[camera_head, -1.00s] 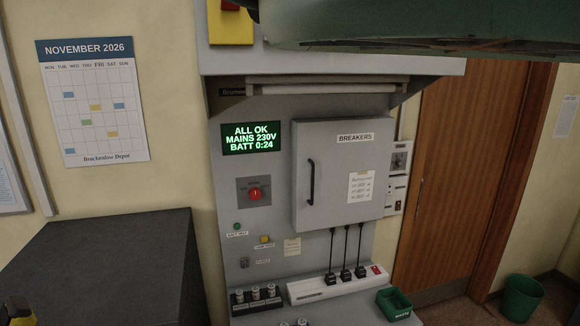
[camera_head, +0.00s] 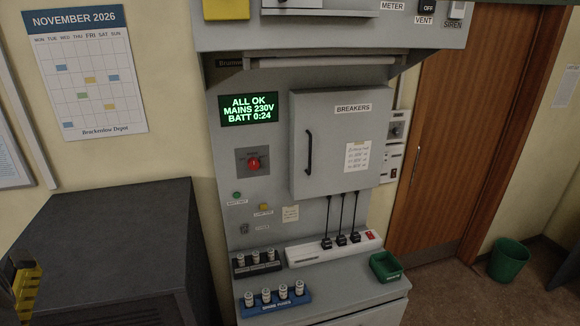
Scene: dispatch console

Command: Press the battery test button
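The battery test button (camera_head: 237,195) is a small round green button on the left part of the grey console panel (camera_head: 228,155). Its small label (camera_head: 237,203) is just below it. It is below and left of the red rotary knob (camera_head: 254,164) and above and left of the yellow lamp test button (camera_head: 264,207). Nothing covers the green button. Whether it is pressed in cannot be told at this size. The display (camera_head: 249,109) reads ALL OK, MAINS 230V, BATT 0:24.
Spare fuses in a blue rack (camera_head: 275,305), a power strip (camera_head: 305,254) and a green tray (camera_head: 386,266) occupy the ledge. The breaker box (camera_head: 330,150) protrudes right of the button.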

